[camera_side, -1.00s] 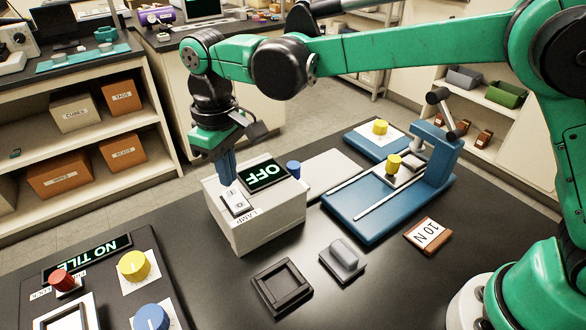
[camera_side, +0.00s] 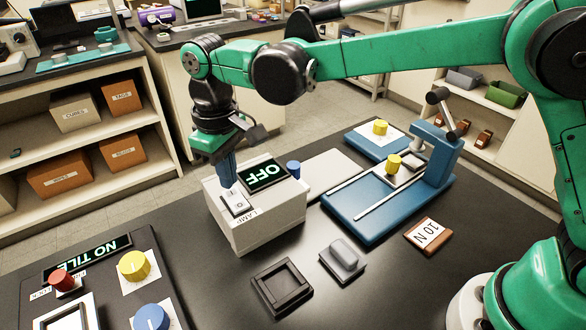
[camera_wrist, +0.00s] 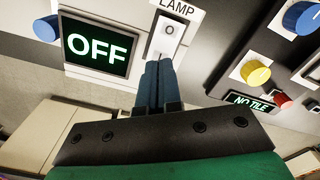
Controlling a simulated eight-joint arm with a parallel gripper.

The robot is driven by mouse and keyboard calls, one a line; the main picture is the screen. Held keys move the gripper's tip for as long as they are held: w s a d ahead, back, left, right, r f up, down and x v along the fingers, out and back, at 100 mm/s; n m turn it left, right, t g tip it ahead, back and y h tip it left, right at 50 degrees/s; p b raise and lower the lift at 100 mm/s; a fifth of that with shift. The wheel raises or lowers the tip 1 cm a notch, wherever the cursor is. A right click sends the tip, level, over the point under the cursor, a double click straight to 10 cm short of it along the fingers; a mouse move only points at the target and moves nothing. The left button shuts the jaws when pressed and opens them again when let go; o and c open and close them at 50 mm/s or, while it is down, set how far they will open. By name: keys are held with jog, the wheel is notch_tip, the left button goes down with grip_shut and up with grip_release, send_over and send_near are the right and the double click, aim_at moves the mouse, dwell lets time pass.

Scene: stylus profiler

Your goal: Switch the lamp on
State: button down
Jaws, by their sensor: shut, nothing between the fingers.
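The lamp box (camera_side: 262,232) is a white block on the dark bench. On its top is a white rocker switch (camera_side: 236,203) labelled LAMP, and a display (camera_side: 263,174) that reads OFF in green. In the wrist view the switch (camera_wrist: 169,36) shows its O end, and the display (camera_wrist: 97,47) reads OFF. My gripper (camera_side: 229,185) has its blue fingers shut and empty, pointing down at the far end of the switch. In the wrist view the fingertips (camera_wrist: 158,64) overlap the near end of the switch; whether they touch it I cannot tell.
A blue knob (camera_side: 294,168) stands at the box's right rear. A blue stage (camera_side: 375,205) with a yellow knob is to the right. A black square tray (camera_side: 282,288), a grey block (camera_side: 343,260) and a 10 N block (camera_side: 427,236) lie in front. A NO TILE panel (camera_side: 95,255) is at left.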

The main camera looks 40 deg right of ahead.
aim_at(232, 192)
jog(key=shift+f, duration=0.9)
dwell(0.3)
jog(key=shift+r, duration=3.5)
